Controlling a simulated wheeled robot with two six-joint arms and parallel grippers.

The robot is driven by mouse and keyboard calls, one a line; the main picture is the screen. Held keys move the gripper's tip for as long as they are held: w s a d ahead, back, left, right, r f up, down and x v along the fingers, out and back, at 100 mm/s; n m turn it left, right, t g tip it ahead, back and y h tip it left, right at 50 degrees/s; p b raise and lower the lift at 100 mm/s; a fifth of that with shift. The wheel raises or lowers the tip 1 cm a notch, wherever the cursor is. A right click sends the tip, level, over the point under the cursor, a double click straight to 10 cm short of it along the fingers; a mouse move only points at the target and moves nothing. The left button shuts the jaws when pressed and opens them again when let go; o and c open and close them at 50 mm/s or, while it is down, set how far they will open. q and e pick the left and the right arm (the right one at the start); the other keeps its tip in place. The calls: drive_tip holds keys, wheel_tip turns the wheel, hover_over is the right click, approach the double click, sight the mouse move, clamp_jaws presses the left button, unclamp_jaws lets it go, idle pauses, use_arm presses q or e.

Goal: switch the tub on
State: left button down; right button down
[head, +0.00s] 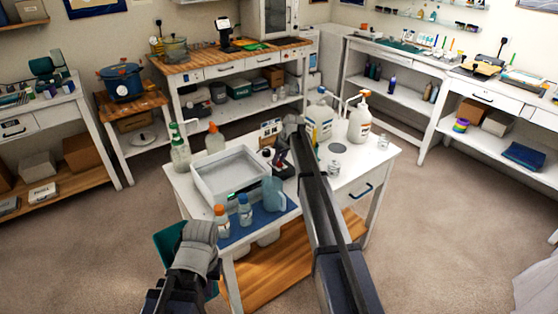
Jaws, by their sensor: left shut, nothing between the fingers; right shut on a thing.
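The tub (205,182) is a white, open rectangular basin on the white worktable. A small green patch shows low on its front wall. I cannot make out a switch. My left gripper (204,234) is shut and empty, low at the table's front left corner, apart from the tub. My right arm reaches over the table, and my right gripper (281,163) is just right of the tub. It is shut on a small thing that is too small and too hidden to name.
A blue mat (262,224) in front of the tub holds a blue-grey jug (273,194) and small bottles (245,211). A spray bottle (180,150) stands behind left. A white jug (319,122) and a pump bottle (360,120) stand back right. The table's right front is mostly clear.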

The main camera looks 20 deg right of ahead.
drive_tip(key=shift+w, duration=0.1)
drive_tip(key=shift+w+r+g+p, duration=0.25)
drive_tip(key=shift+g+p, duration=0.15)
drive_tip(key=shift+p, duration=0.1)
drive_tip(key=shift+w+a+g+h, duration=0.1)
drive_tip(key=shift+w+g+h, duration=0.15)
drive_tip(key=shift+g, duration=0.25)
drive_tip(key=shift+s+f+g+h+p, duration=0.1)
drive_tip(key=shift+f+g+h+p, duration=0.2)
drive_tip(key=shift+g, duration=0.4)
drive_tip(key=shift+r, duration=0.1)
drive_tip(key=shift+s, duration=0.1)
drive_tip(key=c, duration=0.6)
unclamp_jaws()
